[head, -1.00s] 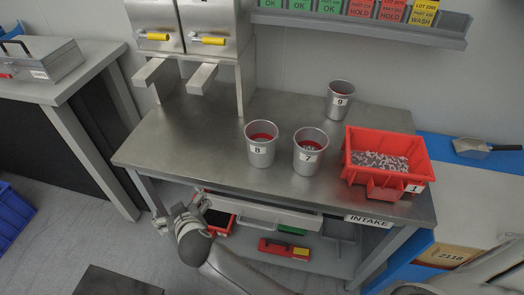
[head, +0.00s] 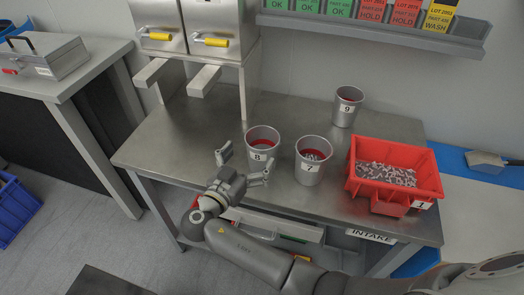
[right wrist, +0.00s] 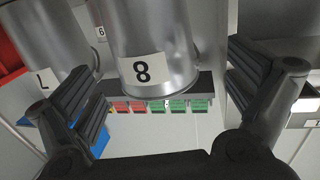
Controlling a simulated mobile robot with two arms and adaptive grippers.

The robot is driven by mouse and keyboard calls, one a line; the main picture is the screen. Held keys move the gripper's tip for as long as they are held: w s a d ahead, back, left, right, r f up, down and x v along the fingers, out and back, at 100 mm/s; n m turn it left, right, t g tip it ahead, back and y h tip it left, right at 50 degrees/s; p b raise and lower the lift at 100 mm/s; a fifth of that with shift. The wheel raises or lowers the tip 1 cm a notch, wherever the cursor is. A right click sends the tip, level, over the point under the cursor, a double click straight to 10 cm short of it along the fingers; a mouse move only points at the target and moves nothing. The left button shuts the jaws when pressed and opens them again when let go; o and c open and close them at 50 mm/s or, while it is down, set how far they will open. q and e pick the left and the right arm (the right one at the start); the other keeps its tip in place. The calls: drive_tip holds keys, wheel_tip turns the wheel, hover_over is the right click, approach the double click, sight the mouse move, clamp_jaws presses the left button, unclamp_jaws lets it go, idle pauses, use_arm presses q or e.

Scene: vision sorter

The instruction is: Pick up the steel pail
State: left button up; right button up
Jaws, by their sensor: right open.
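Three steel pails stand upright on the steel table (head: 160,150): pail 8 (head: 263,147), pail 7 (head: 308,172) and, farther back, pail 9 (head: 345,112). Each shows red inside, and pail 7 seems to hold small grey pieces. My right gripper (head: 247,161) is open and empty, just in front of pail 8, its fingers spread to either side. In the right wrist view, which is upside down, pail 8 (right wrist: 160,45) stands ahead between the open fingers (right wrist: 165,85); contact cannot be told. Pail 7 (right wrist: 45,55) is beside it on the left. My left gripper is out of view.
A red bin (head: 361,188) of small metal parts sits right of pail 7. A steel dispenser (head: 215,80) with yellow handles stands at the back left. A card shelf (head: 380,30) hangs on the wall. The table's left front is clear.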

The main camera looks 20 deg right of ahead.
sight(269, 136)
drive_tip(key=p+x, duration=0.1)
drive_tip(key=x, duration=0.1)
drive_tip(key=p+x, duration=0.1)
drive_tip(key=x, duration=0.2)
drive_tip(key=shift+d+p, duration=0.3)
drive_tip(key=shift+d, duration=0.1)
drive_tip(key=shift+w+d+f, duration=0.15)
drive_tip(key=shift+w+d, duration=0.05)
drive_tip(key=shift+d, duration=0.05)
drive_tip(key=shift+c, duration=0.3)
drive_tip(key=c, duration=1)
